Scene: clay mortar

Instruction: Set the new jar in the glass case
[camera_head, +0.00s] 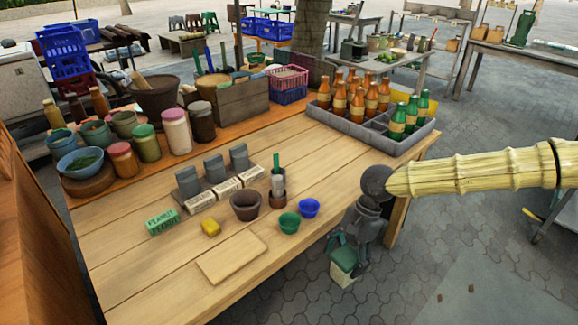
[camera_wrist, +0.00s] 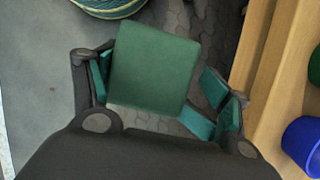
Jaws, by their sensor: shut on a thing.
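My gripper (camera_head: 343,247) hangs off the table's right front side, above the paved floor. It is shut on a jar with a square green top (camera_wrist: 152,68) and a pale body (camera_head: 342,276). In the wrist view the teal finger pads of my gripper (camera_wrist: 162,92) stand on both sides of the green top. The jar's lower part is hidden in the wrist view. Several other jars with coloured lids, such as a green-lidded one (camera_head: 146,143), stand on the raised back shelf. I cannot make out a glass case in either view.
A grey crate (camera_head: 375,140) of bottles stands at the far right corner. The table's front left is clear.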

